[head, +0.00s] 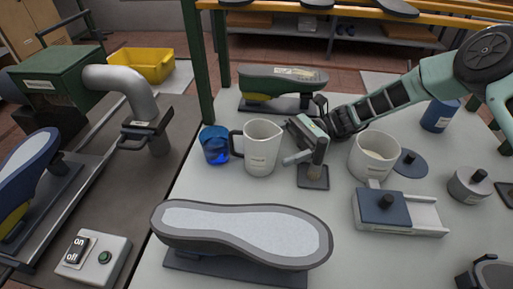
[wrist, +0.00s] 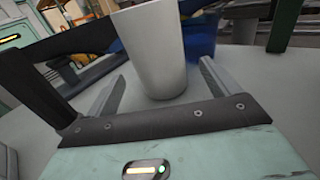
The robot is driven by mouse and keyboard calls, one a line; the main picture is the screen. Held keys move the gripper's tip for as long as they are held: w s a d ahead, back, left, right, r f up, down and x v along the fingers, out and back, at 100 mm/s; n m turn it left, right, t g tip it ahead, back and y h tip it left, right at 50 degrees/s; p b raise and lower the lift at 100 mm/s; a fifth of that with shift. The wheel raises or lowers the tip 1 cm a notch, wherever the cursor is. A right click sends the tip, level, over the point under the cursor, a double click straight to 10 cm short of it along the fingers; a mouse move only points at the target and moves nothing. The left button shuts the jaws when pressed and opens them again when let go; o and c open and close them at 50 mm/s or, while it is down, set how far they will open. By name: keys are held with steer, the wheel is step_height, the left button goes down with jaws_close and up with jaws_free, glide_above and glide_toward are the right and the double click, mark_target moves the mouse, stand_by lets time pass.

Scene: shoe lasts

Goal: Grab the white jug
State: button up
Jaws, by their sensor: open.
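The white jug (head: 262,148) stands upright on the table, its dark handle on the left side and a small label on its front. My gripper (head: 287,145) is open and empty at the jug's right side, with the fingers pointing at it. In the wrist view the pale jug (wrist: 152,50) stands ahead, in line with the gap between the two open fingers of my gripper (wrist: 163,78). I cannot tell whether either finger touches it. The handle is not clear in the wrist view.
A blue cup (head: 215,146) stands just left of the jug's handle. A small post on a dark base (head: 314,178) stands close by my gripper. A shoe-shaped last (head: 240,232) lies in front.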

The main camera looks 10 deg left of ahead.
mark_target(247, 157)
steer(key=p+x, duration=0.1)
steer(key=x, duration=0.5)
steer(key=shift+s+a, duration=0.15)
steer(key=shift+s, duration=0.05)
steer(key=c, duration=1.2)
steer(key=shift+r, duration=0.1)
